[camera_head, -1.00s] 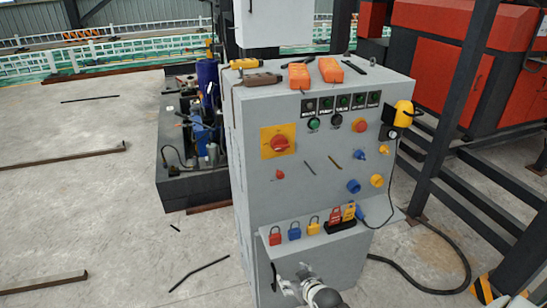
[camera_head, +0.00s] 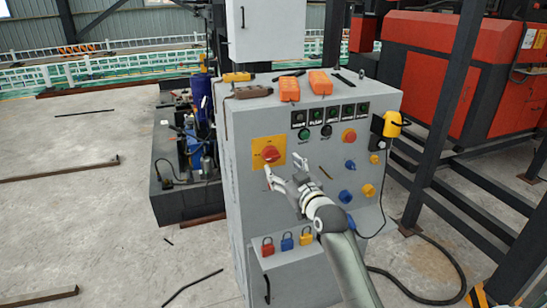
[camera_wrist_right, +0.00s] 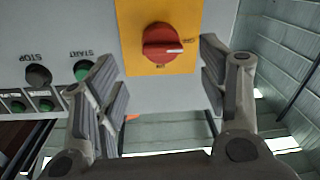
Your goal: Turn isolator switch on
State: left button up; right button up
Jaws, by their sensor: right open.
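The isolator switch is a round red knob (camera_head: 271,153) on a yellow square plate (camera_head: 260,150), on the left of the grey cabinet's front panel. In the right wrist view the red knob (camera_wrist_right: 163,43) shows upside down on its yellow plate (camera_wrist_right: 128,20), with a pale pointer mark on its face. My right gripper (camera_head: 285,172) is open and empty just below and to the right of the knob, in front of the panel. In the right wrist view my right gripper's fingers (camera_wrist_right: 158,85) stand apart with the knob beyond and between them, not touching it. My left gripper is out of view.
The grey cabinet (camera_head: 240,200) carries buttons, blue and yellow knobs, and orange boxes (camera_head: 290,88) on top. A yellow pendant (camera_head: 393,124) is on the right side. Dark steel posts (camera_head: 440,130) stand to the right.

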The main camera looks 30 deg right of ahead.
aim_at(274, 158)
jog(key=w, duration=0.5)
jog(key=shift+d+p, duration=0.4)
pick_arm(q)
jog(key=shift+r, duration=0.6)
pick_arm(e)
jog(key=shift+w+d, duration=0.1)
jog(key=shift+w, duration=0.95)
jog(key=c, duration=1)
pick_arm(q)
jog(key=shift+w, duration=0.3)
